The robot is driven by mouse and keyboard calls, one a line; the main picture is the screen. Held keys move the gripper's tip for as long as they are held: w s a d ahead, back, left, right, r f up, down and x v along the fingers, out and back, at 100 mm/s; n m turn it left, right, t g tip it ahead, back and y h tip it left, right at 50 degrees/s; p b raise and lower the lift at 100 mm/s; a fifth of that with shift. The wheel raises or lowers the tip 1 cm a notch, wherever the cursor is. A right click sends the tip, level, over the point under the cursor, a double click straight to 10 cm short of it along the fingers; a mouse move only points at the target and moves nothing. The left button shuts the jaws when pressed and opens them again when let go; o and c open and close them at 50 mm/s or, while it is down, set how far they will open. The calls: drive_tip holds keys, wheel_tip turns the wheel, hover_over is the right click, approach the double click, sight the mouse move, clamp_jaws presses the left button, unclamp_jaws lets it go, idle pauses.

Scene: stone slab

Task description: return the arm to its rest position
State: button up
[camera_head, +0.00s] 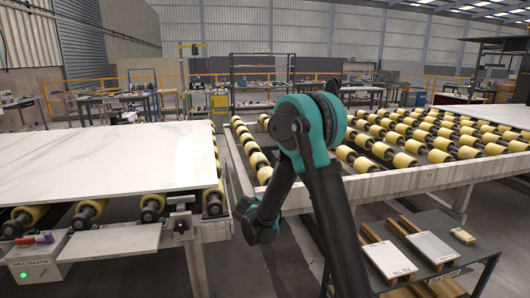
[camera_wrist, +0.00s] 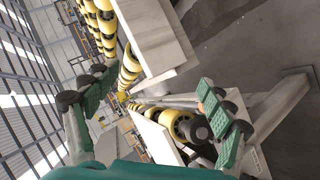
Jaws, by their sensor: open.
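My arm, teal and black, stands in the middle of the head view, bent at a high elbow in front of the gap between the two roller tables. Its lower teal part hangs beside the right end of the stone slab's table; the gripper's fingers cannot be made out there. In the wrist view my gripper (camera_wrist: 150,105) shows two green padded fingers spread wide apart, with nothing between them. Yellow rollers and a table frame show beyond the fingers. The white stone slab (camera_head: 110,160) lies flat on the left roller table.
A roller table (camera_head: 400,180) with yellow rollers stands at the right. A dark side table (camera_head: 435,225) at the lower right bears white sample tiles (camera_head: 430,247) and wooden strips. A control box (camera_head: 35,265) with a green light is at lower left. Shelves (camera_head: 262,82) stand at the back.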

drive_tip(key=s+d+r+m+g, duration=0.2)
drive_tip(key=s+d+m+g, duration=0.3)
drive_tip(key=s+d, duration=1.15)
drive_tip(key=s+d+f+m+g+y, duration=0.1)
drive_tip(key=s+f+m, duration=0.1)
drive_tip(key=s, duration=0.8)
drive_tip(key=s+d+f+m+g+y, duration=0.1)
drive_tip(key=s+d+f+m+y, duration=0.1)
drive_tip(key=s, duration=0.7)
drive_tip(key=shift+s+d+m, duration=0.15)
drive_tip(key=shift+s+m, duration=0.25)
